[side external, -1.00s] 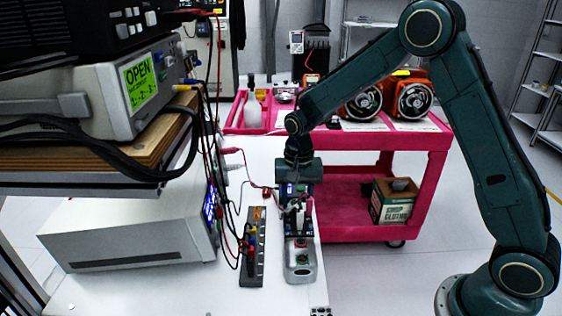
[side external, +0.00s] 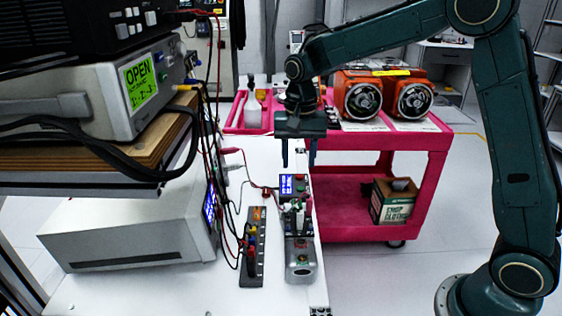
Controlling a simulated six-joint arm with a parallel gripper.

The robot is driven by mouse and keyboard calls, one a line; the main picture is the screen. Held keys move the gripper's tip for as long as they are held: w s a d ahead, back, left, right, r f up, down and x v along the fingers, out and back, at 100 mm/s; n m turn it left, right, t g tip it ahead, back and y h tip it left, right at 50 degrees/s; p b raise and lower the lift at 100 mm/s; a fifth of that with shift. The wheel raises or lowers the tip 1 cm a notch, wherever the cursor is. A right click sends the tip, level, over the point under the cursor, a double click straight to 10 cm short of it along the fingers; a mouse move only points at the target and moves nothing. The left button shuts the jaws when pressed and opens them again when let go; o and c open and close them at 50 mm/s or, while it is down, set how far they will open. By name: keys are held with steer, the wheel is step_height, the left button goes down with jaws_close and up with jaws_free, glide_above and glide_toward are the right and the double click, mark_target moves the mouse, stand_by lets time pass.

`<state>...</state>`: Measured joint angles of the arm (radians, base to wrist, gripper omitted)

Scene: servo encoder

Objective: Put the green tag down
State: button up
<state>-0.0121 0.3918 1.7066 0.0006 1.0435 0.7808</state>
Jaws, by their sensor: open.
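A grey box with a round knob (side external: 301,262) and a strip of coloured plugs (side external: 254,240) sit near the white table's (side external: 170,290) right edge. Loose red and black leads hang left of them. A pink cart (side external: 435,165) with two orange motors (side external: 359,97) stands behind.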

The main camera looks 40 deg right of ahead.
steer(key=shift+s+r, duration=0.1)
steer(key=shift+r, duration=0.05)
stand_by(0.5)
steer(key=s+r+n+t, duration=0.35)
steer(key=s+r, duration=0.55)
steer(key=s, duration=0.4)
steer(key=s+n+t, duration=0.2)
steer(key=s+n, duration=0.3)
steer(key=s, duration=0.9)
steer(key=shift+d+f, duration=0.2)
steer(key=shift+d, duration=0.05)
